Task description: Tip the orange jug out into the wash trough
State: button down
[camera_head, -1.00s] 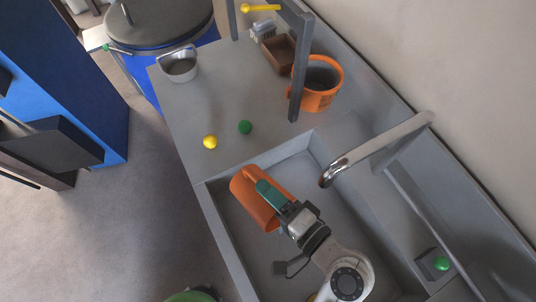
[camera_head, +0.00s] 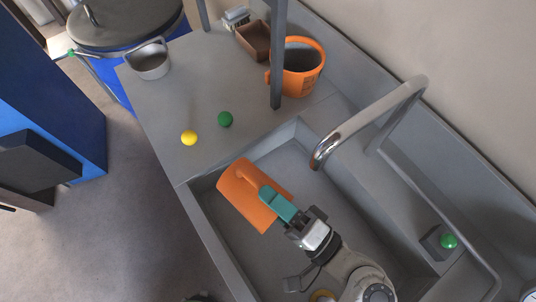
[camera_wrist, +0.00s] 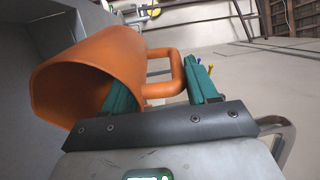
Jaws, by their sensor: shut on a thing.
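The jug seems clear of the trough walls. No liquid is seen pouring.
A chrome tap (camera_head: 365,125) arches over the trough. A second orange vessel (camera_head: 300,72) stands behind a grey post (camera_head: 278,60). A metal pot (camera_head: 150,62), yellow ball (camera_head: 189,138) and green ball (camera_head: 225,119) sit on the counter. A green button (camera_head: 449,241) is at right.

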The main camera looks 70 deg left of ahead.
jog(key=shift+w+d+f+g+y+b, duration=0.3)
jog(key=shift+d+y+b, duration=0.25)
jog(key=shift+b, duration=0.35)
jog(key=shift+r, duration=0.15)
dwell(1.5)
